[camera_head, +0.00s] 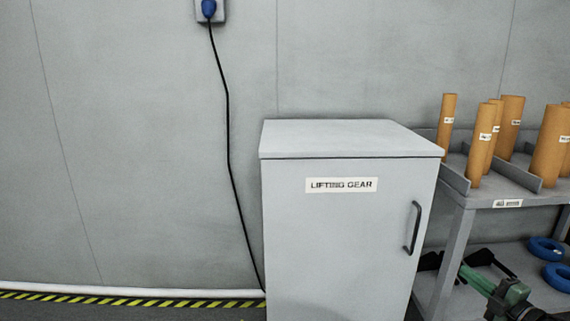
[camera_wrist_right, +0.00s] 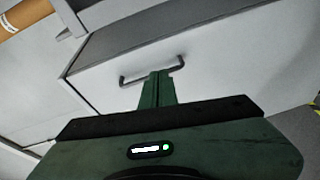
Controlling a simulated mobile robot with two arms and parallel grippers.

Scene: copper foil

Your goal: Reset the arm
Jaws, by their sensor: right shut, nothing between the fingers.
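My right gripper (camera_head: 463,268) shows at the lower right of the head view, green, with its arm coming in from the bottom right corner. Its fingers point up and left, in front of the lower part of the rack and to the right of the cabinet. In the right wrist view the two green fingers (camera_wrist_right: 158,74) are pressed together with nothing between them. They overlap the dark bar handle of the cabinet door in that picture; I cannot tell how far apart they are. My left gripper is not in view.
A grey cabinet (camera_head: 330,240) labelled "LIFTING GEAR" has a dark handle (camera_head: 413,228). Right of it stands a grey rack (camera_head: 459,235) with several brown rolls (camera_head: 479,147) on top and blue rings (camera_head: 557,276) below. A cable (camera_head: 229,130) hangs from a wall socket.

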